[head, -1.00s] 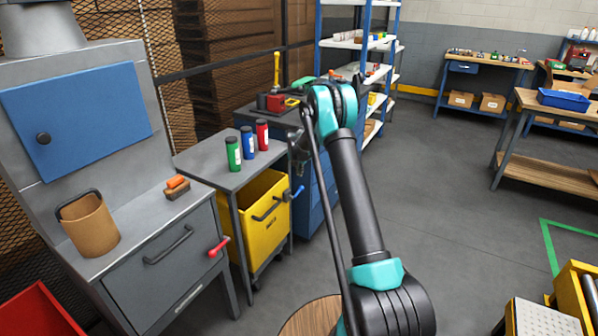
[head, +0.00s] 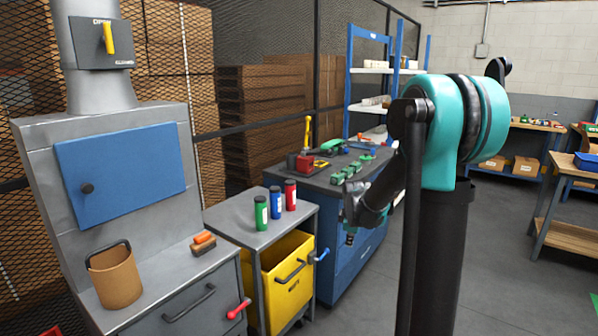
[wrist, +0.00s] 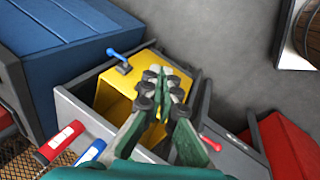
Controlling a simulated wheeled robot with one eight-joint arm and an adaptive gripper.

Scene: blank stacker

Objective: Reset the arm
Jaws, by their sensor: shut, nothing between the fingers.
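My arm stands folded up at the right of the head view, its large teal joint high and close to the camera. My gripper (head: 350,239) hangs at the end, left of the upright link, small and dark in front of the blue cabinet and partly hard to make out. In the wrist view my gripper (wrist: 160,75) shows its green-grey fingers together, with nothing between them. They point over the yellow bin (wrist: 118,92) and appear apart from it.
A grey cart (head: 238,215) carries green, blue and red canisters, with a yellow bin (head: 292,270) below. A blue cabinet (head: 345,262) with tools on top stands behind my gripper. A grey cabinet with a blue door (head: 120,175) is at left. Open floor (head: 500,240) lies right.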

